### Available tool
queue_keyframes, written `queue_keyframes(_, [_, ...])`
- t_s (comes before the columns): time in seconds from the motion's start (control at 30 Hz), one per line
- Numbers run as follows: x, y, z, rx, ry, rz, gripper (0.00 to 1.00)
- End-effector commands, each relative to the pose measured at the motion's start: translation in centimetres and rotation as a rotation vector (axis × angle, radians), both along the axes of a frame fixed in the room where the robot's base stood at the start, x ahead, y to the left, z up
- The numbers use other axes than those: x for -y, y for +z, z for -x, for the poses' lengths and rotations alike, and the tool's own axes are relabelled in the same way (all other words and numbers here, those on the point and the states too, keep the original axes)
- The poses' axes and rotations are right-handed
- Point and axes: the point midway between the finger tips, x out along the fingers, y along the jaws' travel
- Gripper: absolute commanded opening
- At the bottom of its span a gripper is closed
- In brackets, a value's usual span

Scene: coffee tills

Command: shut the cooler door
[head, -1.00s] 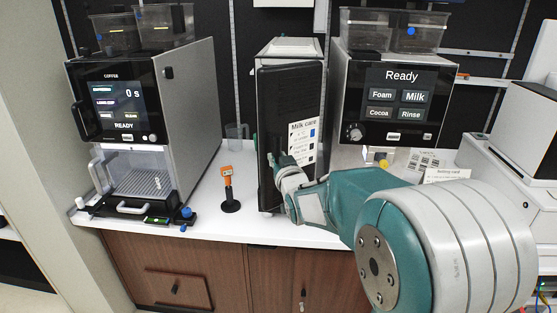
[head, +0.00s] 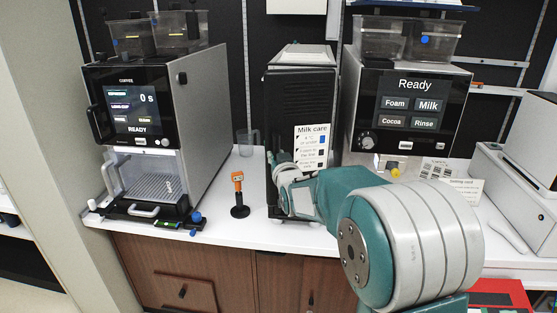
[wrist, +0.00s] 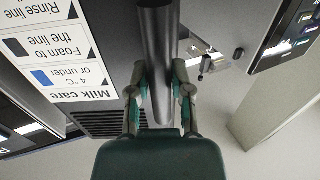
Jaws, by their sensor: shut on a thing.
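The milk cooler (head: 302,58) is a narrow grey box between two coffee machines. Its dark front door (head: 295,100) carries a white "Milk care" card (head: 312,145). The door looks close to the cabinet front, but I cannot tell whether a thin gap is left. My gripper (head: 278,162) is at the lower left of the door. In the wrist view, which is upside down, my gripper (wrist: 160,95) is shut on the dark round door handle (wrist: 157,45), with a finger on each side. The card (wrist: 55,50) shows beside it. My arm hides the door's lower right part.
A coffee machine (head: 205,95) stands at the left and another machine with a "Ready" screen (head: 415,85) at the right. An orange-topped tamper (head: 238,190) stands on the white counter (head: 240,228), left of the cooler. A clear jug (head: 247,142) is behind it.

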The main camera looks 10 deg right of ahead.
Motion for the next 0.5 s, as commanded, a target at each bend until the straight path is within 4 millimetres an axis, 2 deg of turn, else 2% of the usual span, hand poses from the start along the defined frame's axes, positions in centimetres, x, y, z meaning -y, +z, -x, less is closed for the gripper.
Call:
queue_keyframes(0.23, [-0.3, 0.0, -2.2, 0.002, -0.002, 0.0, 0.0])
queue_keyframes(0.5, [-0.5, 0.1, -2.6, 0.002, -0.002, -0.001, 0.0])
